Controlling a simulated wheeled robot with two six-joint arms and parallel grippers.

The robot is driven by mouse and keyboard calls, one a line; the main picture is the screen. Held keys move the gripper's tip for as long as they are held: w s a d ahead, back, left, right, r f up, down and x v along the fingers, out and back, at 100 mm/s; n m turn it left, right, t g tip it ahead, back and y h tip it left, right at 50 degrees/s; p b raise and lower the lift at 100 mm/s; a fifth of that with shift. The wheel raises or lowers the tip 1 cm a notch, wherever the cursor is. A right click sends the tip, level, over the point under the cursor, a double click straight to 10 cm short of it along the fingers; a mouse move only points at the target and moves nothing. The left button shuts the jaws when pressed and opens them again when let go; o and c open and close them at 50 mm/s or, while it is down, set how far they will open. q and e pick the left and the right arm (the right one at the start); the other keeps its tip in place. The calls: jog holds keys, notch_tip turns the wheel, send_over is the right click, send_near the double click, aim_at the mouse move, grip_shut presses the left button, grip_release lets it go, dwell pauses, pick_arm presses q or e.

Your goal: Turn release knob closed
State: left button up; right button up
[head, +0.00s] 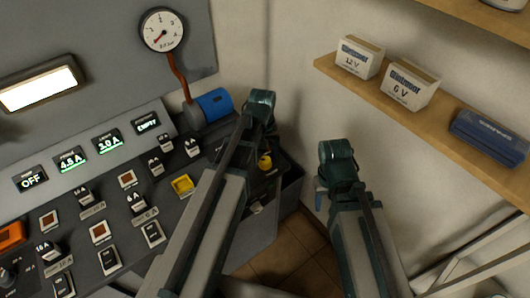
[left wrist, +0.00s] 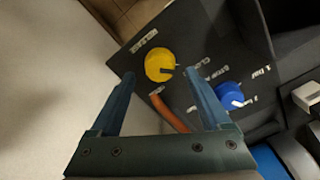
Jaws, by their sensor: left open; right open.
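In the left wrist view a round yellow knob (left wrist: 159,66) with a dark pointer sits on the dark panel, and a blue knob (left wrist: 229,94) with a white pointer sits to its right. In the head view the yellow knob (head: 264,161) shows just right of my left arm, and the blue knob is hidden. My right gripper (head: 323,186) is open and apart from the panel; its fingers are mostly hidden.
An orange hose (left wrist: 171,112) runs below the yellow knob between my fingers. A blue cylinder (head: 213,104) and a gauge (head: 163,31) stand behind the switch panel. A wall shelf (head: 435,122) with boxes is at right. Floor (head: 290,252) shows between my arms.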

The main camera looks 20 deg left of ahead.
aim_at(264, 160)
pick_arm(q)
notch_tip(264, 160, up, 11)
jog(key=p, duration=0.9)
jog(key=shift+a+p, duration=0.15)
jog(key=shift+p, duration=0.2)
jog(key=shift+f, duration=0.1)
jog(key=s+d+f+m+y+b, duration=0.1)
jog(key=s+d+f+m+b, duration=0.2)
jog(key=s+d+m, duration=0.4)
jog(key=s+d, duration=0.3)
jog(key=s, duration=0.4)
jog(key=shift+d+f+m+y+b, duration=0.3)
jog(key=shift+d+f+b, duration=0.05)
jog(key=shift+b, duration=0.05)
